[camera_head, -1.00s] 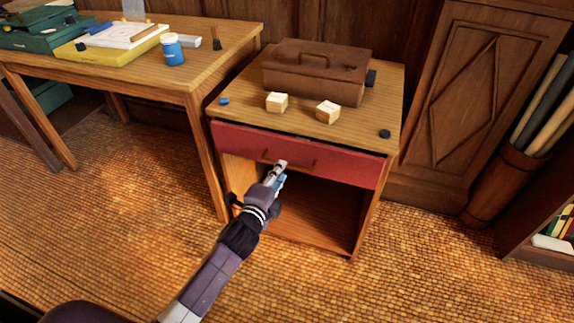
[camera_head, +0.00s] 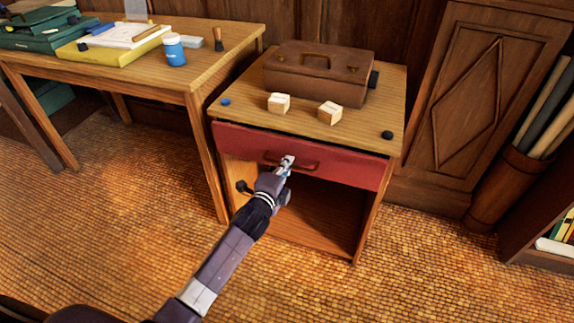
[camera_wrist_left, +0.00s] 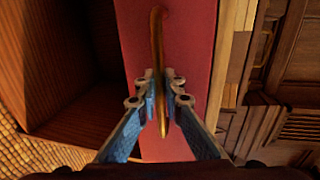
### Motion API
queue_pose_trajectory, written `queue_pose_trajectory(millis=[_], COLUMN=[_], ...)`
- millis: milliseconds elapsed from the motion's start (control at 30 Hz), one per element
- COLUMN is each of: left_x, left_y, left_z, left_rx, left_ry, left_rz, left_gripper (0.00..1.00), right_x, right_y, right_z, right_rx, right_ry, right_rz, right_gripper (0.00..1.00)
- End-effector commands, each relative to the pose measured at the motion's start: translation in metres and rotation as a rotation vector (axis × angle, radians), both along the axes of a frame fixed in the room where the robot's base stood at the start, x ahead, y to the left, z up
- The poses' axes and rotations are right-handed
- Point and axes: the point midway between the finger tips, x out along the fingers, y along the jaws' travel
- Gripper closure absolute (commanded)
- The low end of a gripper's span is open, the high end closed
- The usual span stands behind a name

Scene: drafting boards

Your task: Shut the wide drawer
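The wide drawer has a red front (camera_head: 345,168) under the top of a wooden cabinet, and it looks nearly flush with it. A thin dark gap shows along its upper edge. Its brass handle (camera_head: 306,166) runs across the middle of the front; in the left wrist view the handle (camera_wrist_left: 157,35) shows as a bar. My left gripper (camera_head: 287,160) is at the handle's left part. In the left wrist view its two fingers (camera_wrist_left: 160,84) close in on both sides of the bar, and the bar passes between them. My right gripper is not in view.
On the cabinet top (camera_head: 240,98) stand a brown case (camera_head: 318,75), two pale blocks (camera_head: 279,103) (camera_head: 330,113), a blue cap (camera_head: 225,102) and a dark round knob (camera_head: 387,135). The cabinet's lower space (camera_head: 325,215) is open. A wooden table (camera_head: 130,73) stands left.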

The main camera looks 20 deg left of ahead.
Motion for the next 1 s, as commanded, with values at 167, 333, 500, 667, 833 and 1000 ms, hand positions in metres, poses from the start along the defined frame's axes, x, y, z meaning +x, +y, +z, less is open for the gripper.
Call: queue_pose_trajectory(millis=[167, 333, 500, 667, 833, 1000], left_x=[0.000, 0.000, 0.016, 0.036, 0.043, 0.043], left_y=[0.000, 0.000, 0.000, -0.001, -0.001, 0.000], left_z=[0.000, -0.001, -0.002, -0.001, -0.001, 0.001], left_rx=[0.000, 0.000, 0.002, 0.001, 0.001, 0.001], left_ry=[0.001, 0.001, 0.000, 0.000, 0.001, -0.001], left_rz=[0.000, 0.000, 0.000, 0.000, 0.001, 0.001], left_gripper=[1.00, 1.00, 1.00, 1.00, 1.00, 1.00], right_x=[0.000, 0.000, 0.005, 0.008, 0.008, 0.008], right_y=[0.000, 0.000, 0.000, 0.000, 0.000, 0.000], right_z=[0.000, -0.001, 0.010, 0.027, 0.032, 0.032], right_rx=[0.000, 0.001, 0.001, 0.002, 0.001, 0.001], right_ry=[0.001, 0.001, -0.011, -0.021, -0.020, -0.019], right_rz=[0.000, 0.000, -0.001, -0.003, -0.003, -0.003], right_gripper=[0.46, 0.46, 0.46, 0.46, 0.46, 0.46])
